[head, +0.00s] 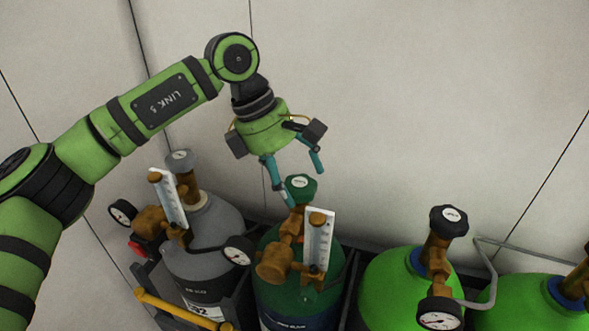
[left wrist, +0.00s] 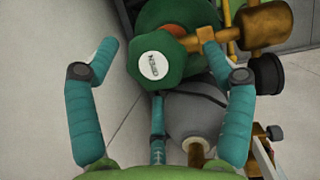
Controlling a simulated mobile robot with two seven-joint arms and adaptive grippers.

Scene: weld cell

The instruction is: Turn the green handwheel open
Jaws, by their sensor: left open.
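The green handwheel (head: 301,185) sits on top of the brass valve of the dark green cylinder (head: 270,290). Gaps show on both sides there, the right one smaller. I cannot tell if the fingertips are level with the wheel's rim. My right gripper is not in view.
A grey cylinder (head: 205,238) with a grey handwheel (head: 180,161) stands left. A flowmeter (head: 319,238) and gauge (head: 238,250) sit close to the green valve. Bright green cylinders (head: 395,280) stand right, one with a black handwheel (head: 449,219). The wall behind is bare.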

